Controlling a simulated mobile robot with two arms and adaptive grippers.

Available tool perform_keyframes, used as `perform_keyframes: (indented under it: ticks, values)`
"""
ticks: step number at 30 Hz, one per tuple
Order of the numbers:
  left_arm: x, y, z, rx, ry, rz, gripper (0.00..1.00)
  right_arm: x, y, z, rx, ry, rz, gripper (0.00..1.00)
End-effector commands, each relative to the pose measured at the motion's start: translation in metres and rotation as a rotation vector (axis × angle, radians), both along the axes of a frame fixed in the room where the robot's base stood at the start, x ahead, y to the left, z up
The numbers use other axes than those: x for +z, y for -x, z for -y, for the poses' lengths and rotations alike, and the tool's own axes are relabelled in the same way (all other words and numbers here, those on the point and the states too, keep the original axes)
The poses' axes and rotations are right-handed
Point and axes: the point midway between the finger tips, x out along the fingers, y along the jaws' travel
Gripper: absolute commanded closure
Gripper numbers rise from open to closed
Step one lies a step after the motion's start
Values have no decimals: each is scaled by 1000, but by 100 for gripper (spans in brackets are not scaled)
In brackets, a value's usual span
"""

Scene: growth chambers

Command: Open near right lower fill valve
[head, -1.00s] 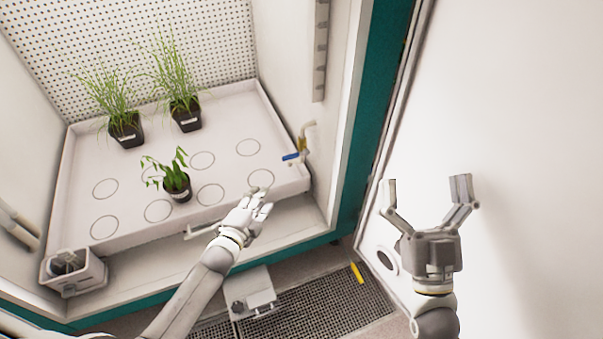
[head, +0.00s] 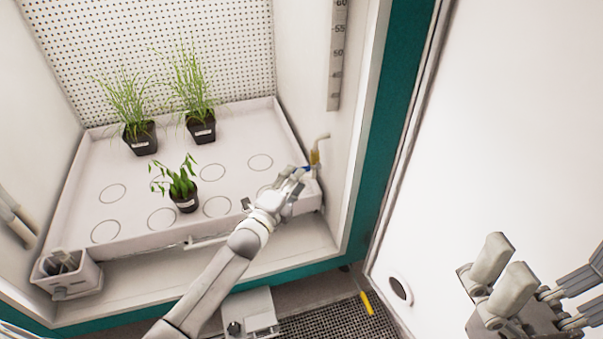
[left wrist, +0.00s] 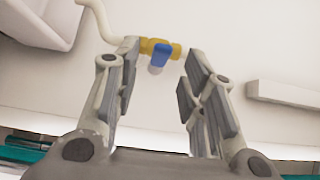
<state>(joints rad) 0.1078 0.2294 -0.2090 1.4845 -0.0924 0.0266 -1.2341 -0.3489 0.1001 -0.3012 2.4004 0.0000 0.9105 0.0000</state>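The fill valve (head: 315,157) is a small brass fitting on the chamber's right inner wall, above the tray's right front corner. In the left wrist view its brass body (left wrist: 160,47) shows with a blue handle (left wrist: 160,56) and a pale bent pipe. My left gripper (head: 293,181) is just in front of the valve in the head view. In the left wrist view its fingers (left wrist: 157,75) are open, with the blue handle beyond and between the tips. My right gripper (head: 520,265) is at the lower right, partly cut off by the frame edge, in front of the white door.
The white tray (head: 130,235) holds several printed circles and three potted plants, the nearest being a leafy one (head: 184,195). A ruler strip (head: 337,60) is on the right wall. A grey box (head: 250,315) and a floor grate (head: 340,322) lie below the teal frame.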

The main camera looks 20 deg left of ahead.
Motion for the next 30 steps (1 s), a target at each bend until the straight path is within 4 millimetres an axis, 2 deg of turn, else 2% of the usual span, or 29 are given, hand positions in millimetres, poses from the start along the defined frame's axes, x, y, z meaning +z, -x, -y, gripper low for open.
perform_keyframes:
  ticks: [3, 9, 14, 22, 23, 30]
  values:
    - [-2, -20, 4, 0, 3, 4, 62, -12, -2, 0, -1, 3, -9, 1]
    - [-2, -42, 8, 0, 1, 1, 62, -19, -2, 0, -1, 4, -10, 1]
    - [0, -49, 9, 0, 2, 1, 62, -21, -2, -1, -1, 4, -10, 1]
    - [0, -49, 10, 0, 2, 0, 62, -21, -2, -1, -1, 4, -11, 1]
    - [0, -49, 10, 0, 2, 0, 63, -21, -2, -1, -1, 4, -11, 1]
    - [0, -49, 9, 0, 2, 0, 94, -21, -2, -1, -1, 4, -11, 1]
